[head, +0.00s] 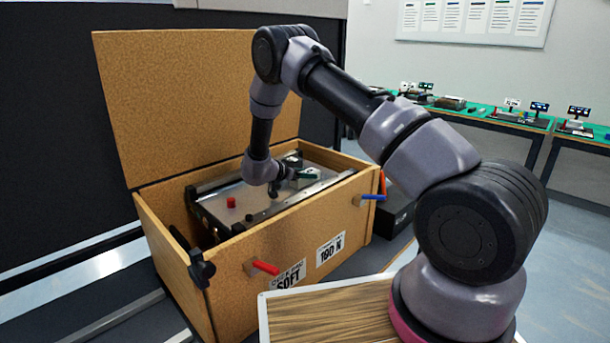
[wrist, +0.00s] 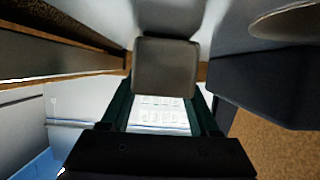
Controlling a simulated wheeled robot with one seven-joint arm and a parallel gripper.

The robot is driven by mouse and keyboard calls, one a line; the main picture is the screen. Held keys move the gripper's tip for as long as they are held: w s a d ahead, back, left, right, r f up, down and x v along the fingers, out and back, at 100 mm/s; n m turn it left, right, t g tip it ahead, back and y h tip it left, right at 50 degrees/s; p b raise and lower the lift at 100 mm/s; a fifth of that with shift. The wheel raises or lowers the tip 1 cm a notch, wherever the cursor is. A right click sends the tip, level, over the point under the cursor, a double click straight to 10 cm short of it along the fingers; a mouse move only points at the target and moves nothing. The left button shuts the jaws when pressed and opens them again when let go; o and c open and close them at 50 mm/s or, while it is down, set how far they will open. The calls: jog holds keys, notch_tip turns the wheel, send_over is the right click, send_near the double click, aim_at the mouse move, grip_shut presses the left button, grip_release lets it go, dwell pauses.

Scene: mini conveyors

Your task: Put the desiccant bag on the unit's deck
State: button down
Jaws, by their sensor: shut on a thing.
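The unit (head: 218,209) sits inside the open box, its light grey deck (head: 250,204) facing up with a red knob on it. My gripper (head: 307,174) is low over the far right part of the deck, lying nearly level. In the wrist view my gripper (wrist: 165,85) is shut on a grey-brown, rounded block, which I take to be the desiccant bag (wrist: 165,67). The bag sits between the dark green fingertips, close to the deck. I cannot tell whether it touches the deck. In the head view the bag is too small to make out.
The box (head: 180,265) has tall walls around the unit, and its lid (head: 195,105) stands open behind. Red (head: 265,267) and blue (head: 373,197) handles stick out in front. Dark rails edge the deck. A green-topped table (head: 480,116) stands far right.

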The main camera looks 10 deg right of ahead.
jog(key=shift+f, duration=0.15)
jog(key=shift+c, duration=0.6)
grip_release()
